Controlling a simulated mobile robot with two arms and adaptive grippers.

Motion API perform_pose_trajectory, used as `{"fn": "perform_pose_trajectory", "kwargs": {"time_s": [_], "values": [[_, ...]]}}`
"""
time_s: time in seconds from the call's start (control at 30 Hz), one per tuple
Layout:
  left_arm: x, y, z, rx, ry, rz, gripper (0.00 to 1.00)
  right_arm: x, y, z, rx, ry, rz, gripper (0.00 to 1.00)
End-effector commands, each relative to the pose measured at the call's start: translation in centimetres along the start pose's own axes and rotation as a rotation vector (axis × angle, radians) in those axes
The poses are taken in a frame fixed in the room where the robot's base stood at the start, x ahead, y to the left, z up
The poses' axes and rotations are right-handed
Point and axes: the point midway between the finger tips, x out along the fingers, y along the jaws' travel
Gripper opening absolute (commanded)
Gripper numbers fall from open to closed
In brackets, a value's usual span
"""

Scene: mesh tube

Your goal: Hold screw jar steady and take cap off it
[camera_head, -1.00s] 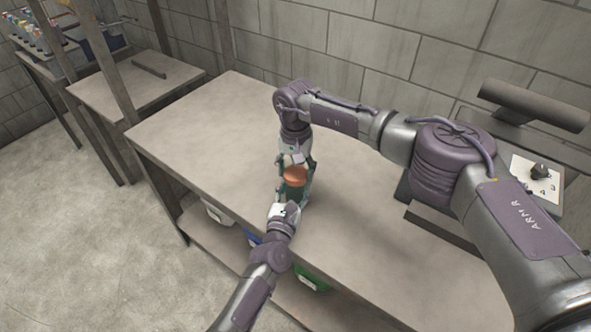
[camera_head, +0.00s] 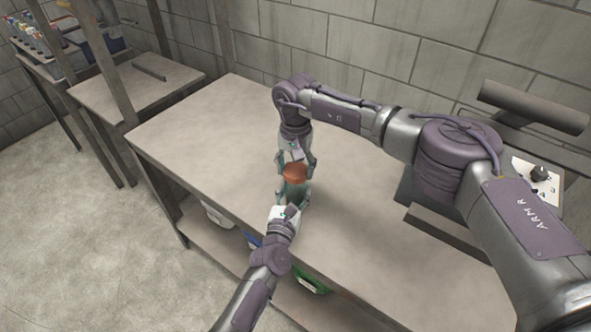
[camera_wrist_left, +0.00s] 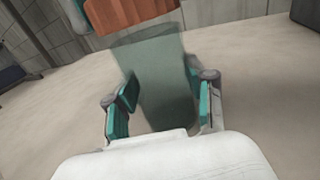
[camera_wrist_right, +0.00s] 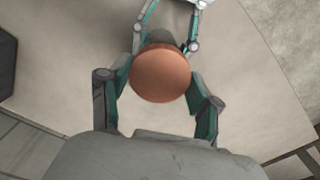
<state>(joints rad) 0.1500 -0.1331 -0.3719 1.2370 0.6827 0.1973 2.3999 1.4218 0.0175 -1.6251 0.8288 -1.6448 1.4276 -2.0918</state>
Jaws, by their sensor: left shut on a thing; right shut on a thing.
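The screw jar (camera_head: 296,192) has a translucent grey-green body, and its orange-brown cap (camera_head: 295,171) is over the top. My left gripper (camera_head: 291,199) is shut around the jar body from the near side. The left wrist view shows the body (camera_wrist_left: 160,80) between its teal pads, with the cap (camera_wrist_left: 130,12) above, cut off by the picture edge. My right gripper (camera_head: 295,166) comes from above and is shut on the cap. The right wrist view shows the round cap top (camera_wrist_right: 160,74) between its fingers, hiding most of the jar. Whether cap and jar rim touch is unclear.
The jar is over a long bare table (camera_head: 400,255), clear around the grippers. Bins, one green (camera_head: 308,284), sit on the shelf below. A block wall runs behind.

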Motion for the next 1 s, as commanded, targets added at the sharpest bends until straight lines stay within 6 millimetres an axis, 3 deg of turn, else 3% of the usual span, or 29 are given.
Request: {"fn": "perform_pose_trajectory", "kwargs": {"time_s": [0.47,0.8,1.0], "values": [[0.0,0.0,0.0,0.000,0.000,0.000,0.00,-0.5,0.0,0.0,0.000,0.000,-0.001,0.21],[0.0,0.0,0.0,0.000,0.000,0.000,0.00,-4.1,0.0,0.0,0.001,0.000,-0.001,0.21],[0.0,0.0,0.0,0.000,0.000,0.000,0.00,-4.4,0.0,0.0,0.001,-0.001,0.000,0.21]]}}
